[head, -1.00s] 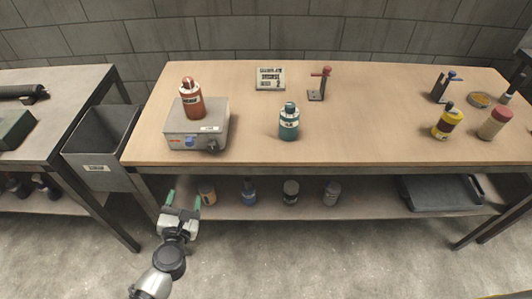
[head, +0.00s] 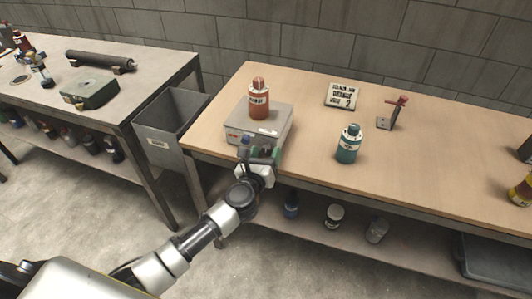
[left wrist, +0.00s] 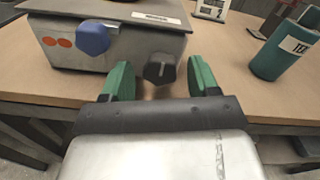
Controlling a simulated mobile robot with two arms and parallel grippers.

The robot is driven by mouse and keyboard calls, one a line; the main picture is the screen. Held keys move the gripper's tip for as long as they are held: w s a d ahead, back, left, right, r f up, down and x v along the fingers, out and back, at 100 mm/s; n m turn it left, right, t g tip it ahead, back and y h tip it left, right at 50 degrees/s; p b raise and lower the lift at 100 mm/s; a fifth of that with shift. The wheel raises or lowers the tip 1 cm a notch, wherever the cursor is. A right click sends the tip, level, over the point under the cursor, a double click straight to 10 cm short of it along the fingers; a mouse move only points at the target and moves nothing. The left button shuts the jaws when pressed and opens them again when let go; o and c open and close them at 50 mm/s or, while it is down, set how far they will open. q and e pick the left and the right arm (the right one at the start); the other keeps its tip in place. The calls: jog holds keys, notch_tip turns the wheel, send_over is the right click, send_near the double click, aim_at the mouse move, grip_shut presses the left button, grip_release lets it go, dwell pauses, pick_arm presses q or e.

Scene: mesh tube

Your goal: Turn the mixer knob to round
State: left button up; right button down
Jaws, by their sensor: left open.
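The mixer (head: 240,130) is a low grey box near the left front corner of the wooden table, with a red bottle (head: 259,104) standing on it. In the left wrist view, its front (left wrist: 75,52) carries a blue knob (left wrist: 93,38) at left and a black knob (left wrist: 159,69) with a light pointer line, roughly upright, at right. My left gripper (head: 264,156) is at the mixer's front, with its green fingers open. The black knob shows between and just ahead of the fingertips; I cannot tell whether they touch it. My right gripper is not in view.
A teal bottle (head: 348,146) stands right of the mixer. Behind are a small sign (head: 342,96) and a red-topped stand (head: 392,113). A grey bin (head: 165,135) is left of the table. Several bottles stand on the lower shelf (head: 405,245). The table between the mixer and teal bottle is clear.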

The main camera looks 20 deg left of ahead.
pick_arm(q)
jog(key=shift+w, duration=0.35)
jog(key=c, duration=0.9)
